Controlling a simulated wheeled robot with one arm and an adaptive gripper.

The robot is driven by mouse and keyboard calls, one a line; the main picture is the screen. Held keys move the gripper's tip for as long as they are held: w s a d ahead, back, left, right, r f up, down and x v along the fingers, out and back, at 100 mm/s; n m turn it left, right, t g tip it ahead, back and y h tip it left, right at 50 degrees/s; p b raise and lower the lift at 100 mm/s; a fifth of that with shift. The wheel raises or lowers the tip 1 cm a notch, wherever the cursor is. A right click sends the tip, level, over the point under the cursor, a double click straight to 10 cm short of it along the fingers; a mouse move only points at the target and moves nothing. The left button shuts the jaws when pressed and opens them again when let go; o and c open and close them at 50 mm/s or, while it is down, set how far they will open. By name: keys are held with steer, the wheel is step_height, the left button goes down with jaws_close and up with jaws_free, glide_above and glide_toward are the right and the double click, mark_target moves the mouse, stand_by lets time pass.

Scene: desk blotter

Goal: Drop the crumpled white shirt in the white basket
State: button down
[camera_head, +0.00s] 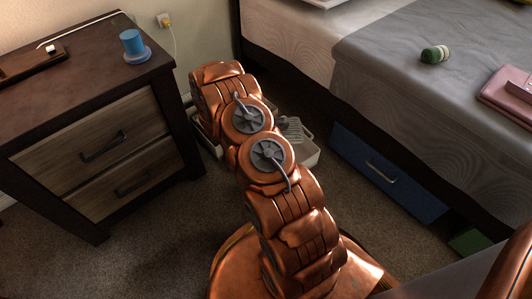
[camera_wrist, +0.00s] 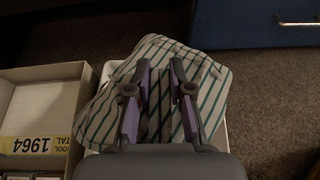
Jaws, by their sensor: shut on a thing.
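The crumpled white shirt (camera_wrist: 205,85) has dark green stripes and fills the middle of the wrist view. My gripper (camera_wrist: 160,68) is shut on it, with a fold of cloth between its purple-grey fingers. The white basket (camera_wrist: 220,138) lies beneath the shirt in this view, and only parts of its pale rim show around the cloth. I cannot tell how far the shirt is above the basket. In the head view my arm hides most of this, but a bit of the striped shirt (camera_head: 293,131) and a side of the white basket (camera_head: 309,157) show.
An open pale box (camera_wrist: 40,92) with a yellow "1964" label stands left of the basket. A dark dresser (camera_head: 95,110) is at left, and a bed (camera_head: 390,60) with a blue drawer (camera_head: 380,165) underneath is at right. Carpet (camera_head: 150,240) is clear in front.

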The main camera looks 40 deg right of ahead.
steer(key=shift+w+a+f+b, duration=0.1)
steer(key=shift+a+f+b, duration=0.15)
steer(key=shift+f, duration=0.4)
step_height(320, 180, down, 4)
steer(key=b, duration=0.2)
steer(key=shift+f+b, duration=0.25)
steer(key=shift+b, duration=0.15)
steer(key=c, duration=1)
jaws_free()
steer(key=shift+a, duration=0.1)
steer(key=v, duration=1.2)
